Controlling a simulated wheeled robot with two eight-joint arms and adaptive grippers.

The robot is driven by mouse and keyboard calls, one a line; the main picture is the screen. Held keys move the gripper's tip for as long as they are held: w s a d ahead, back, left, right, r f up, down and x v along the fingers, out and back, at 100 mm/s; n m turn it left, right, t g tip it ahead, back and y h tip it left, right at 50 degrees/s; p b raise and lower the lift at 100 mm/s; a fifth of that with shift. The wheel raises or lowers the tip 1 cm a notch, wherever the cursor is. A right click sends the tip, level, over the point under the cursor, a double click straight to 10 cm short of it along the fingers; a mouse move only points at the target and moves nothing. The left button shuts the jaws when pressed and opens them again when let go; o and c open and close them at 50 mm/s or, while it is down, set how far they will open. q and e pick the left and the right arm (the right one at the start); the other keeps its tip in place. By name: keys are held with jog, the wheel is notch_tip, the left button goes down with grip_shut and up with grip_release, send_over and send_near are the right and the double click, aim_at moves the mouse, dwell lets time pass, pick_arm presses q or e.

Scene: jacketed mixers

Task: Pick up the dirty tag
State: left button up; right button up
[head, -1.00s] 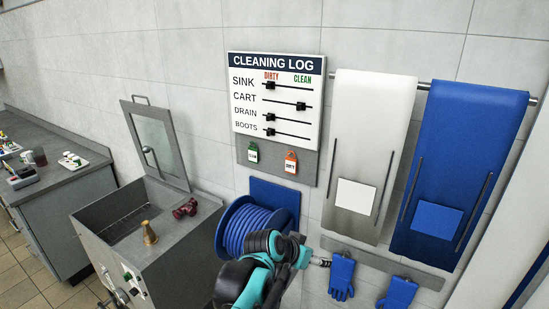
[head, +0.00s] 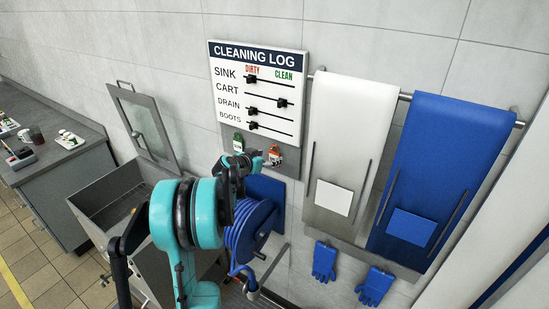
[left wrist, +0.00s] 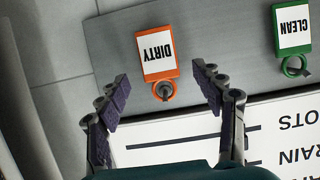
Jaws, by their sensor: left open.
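The orange dirty tag (left wrist: 158,52) hangs by its ring on a peg on the grey strip below the cleaning log board. In the left wrist view it appears upside down, between the two fingers of my left gripper (left wrist: 160,88). The fingers are open, one on each side of the tag, and do not appear to touch it. In the head view the dirty tag (head: 274,152) is partly hidden by my left gripper (head: 270,160), which reaches up to it. My right gripper is not in view.
The green clean tag (left wrist: 293,30) hangs beside the dirty tag. The cleaning log board (head: 256,92) has several sliders. A blue hose reel (head: 248,230), a white apron (head: 345,150), a blue apron (head: 440,170) and blue gloves (head: 325,261) are nearby. A steel sink (head: 100,205) stands left.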

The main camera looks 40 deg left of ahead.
aim_at(274, 155)
pick_arm(q)
jog(key=shift+x, duration=1.15)
jog(key=c, duration=0.9)
jog(key=shift+r, duration=0.15)
